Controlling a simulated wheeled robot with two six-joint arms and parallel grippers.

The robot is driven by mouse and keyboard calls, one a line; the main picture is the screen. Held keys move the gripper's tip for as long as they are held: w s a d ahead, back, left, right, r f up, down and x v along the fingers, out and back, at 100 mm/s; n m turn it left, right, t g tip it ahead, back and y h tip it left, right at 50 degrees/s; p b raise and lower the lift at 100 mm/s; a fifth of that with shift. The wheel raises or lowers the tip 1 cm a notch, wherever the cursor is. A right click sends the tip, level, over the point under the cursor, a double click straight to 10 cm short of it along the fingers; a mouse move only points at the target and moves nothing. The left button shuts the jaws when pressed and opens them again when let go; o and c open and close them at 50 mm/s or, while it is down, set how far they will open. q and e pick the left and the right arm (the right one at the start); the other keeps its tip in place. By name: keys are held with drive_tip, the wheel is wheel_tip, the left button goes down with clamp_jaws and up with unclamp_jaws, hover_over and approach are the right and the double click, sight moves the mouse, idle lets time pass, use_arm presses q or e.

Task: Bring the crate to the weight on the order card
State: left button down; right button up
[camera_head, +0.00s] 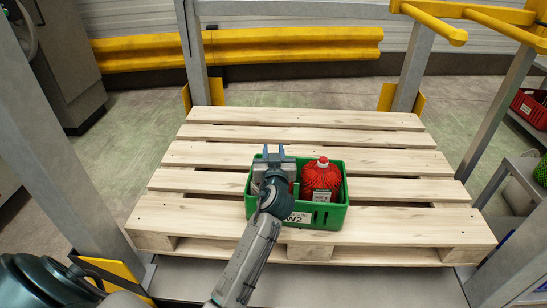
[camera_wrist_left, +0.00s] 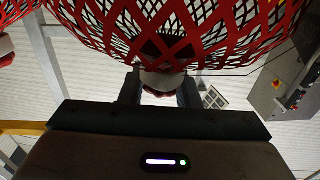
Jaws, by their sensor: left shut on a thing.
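A green crate (camera_head: 327,217) with a label ending in "W2" stands on the front middle of a wooden pallet (camera_head: 390,218). A red netted bag (camera_head: 321,178) with a red and white top sits upright in its right half. My left gripper (camera_head: 273,153) is over the crate's left half and hides much of it; a little red shows beside it. In the left wrist view, my left gripper (camera_wrist_left: 160,92) is shut on the pale neck of a red net bag (camera_wrist_left: 185,35). More red net shows at that view's top left. No order card can be made out. My right gripper is out of view.
Grey posts (camera_head: 190,50) and a yellow rail (camera_head: 250,45) stand behind the pallet. A red crate (camera_head: 530,108) and a green netted item (camera_head: 541,170) are at the right edge. The pallet's back and sides are clear. A grey control box (camera_wrist_left: 285,85) shows in the wrist view.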

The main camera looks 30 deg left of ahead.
use_arm(q)
drive_tip(key=shift+f, duration=0.4)
drive_tip(key=c, duration=1.1)
unclamp_jaws()
